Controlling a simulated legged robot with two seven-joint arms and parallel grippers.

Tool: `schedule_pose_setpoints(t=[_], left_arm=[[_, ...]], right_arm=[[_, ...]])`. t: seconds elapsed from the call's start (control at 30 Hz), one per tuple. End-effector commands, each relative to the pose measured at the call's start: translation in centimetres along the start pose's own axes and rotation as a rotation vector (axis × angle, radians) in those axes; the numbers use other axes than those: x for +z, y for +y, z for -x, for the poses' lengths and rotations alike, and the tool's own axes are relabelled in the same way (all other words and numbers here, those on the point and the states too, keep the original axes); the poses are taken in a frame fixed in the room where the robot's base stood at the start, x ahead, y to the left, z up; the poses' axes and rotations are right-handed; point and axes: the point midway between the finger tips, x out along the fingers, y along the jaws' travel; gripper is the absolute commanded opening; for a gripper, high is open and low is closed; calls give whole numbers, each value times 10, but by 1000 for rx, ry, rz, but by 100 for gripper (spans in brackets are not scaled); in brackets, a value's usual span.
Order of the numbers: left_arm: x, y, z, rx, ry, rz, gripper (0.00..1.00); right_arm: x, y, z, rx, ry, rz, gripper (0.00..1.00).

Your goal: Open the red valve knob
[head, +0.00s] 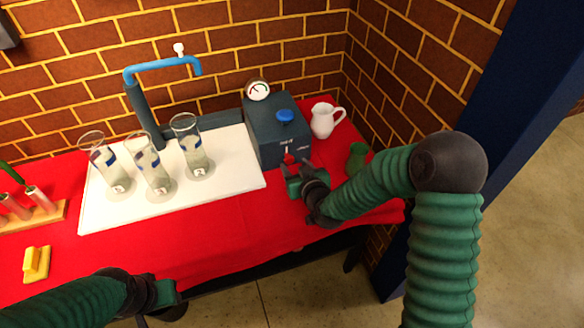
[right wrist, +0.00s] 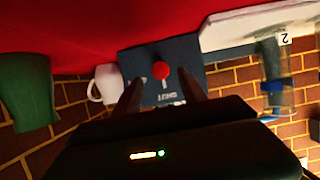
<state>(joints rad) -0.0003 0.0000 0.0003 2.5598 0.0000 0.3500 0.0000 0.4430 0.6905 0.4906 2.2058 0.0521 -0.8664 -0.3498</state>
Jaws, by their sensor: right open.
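The red valve knob (head: 289,158) is on the lower front of a dark blue-grey box (head: 262,134) at the back right of the table. In the right wrist view the knob (right wrist: 161,70) is a round red ball on the box face, near lettering. My right gripper (head: 296,172) is open just in front of it. In the right wrist view its two fingers (right wrist: 161,86) stand on either side of the knob's line, with nothing between them. Contact with the knob cannot be told. My left gripper (head: 168,293) is low at the front left; its jaws are unclear.
A blue knob (head: 285,116) and a round gauge (head: 258,90) top the box. A white pitcher (head: 323,121) and a green object (head: 357,156) stand to its right. Glass cylinders (head: 157,173) stand on a white tray (head: 225,181) at left, under a blue tap (head: 160,64).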

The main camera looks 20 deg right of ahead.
Motion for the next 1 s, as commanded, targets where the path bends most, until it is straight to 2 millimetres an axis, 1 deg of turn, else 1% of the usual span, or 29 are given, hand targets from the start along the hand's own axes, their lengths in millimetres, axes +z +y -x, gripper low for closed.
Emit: schedule_pose_setpoints(t=[0.03, 0.1, 0.2, 0.33, 0.53, 0.9, 1.0], left_arm=[[2, 0, -8, 0, 0, 1, 36], [3, 0, -12, 0, 0, 1, 36], [4, 0, -16, 0, 0, 1, 36], [4, 0, -16, 0, 0, 1, 36], [4, 0, -16, 0, 0, 0, 36], [4, 0, -16, 0, 0, 1, 36], [4, 0, -16, 0, 0, 1, 36]], right_arm=[[4, 0, -13, -1, 2, -1, 49], [4, 0, -25, -2, 2, -2, 49], [2, 2, -37, -1, 2, -2, 49], [1, 3, -43, -2, 0, -3, 49], [0, 2, -43, -1, 0, -2, 49], [0, 2, -42, -3, 1, -1, 1], [0, 1, -42, -3, 1, -1, 0]])
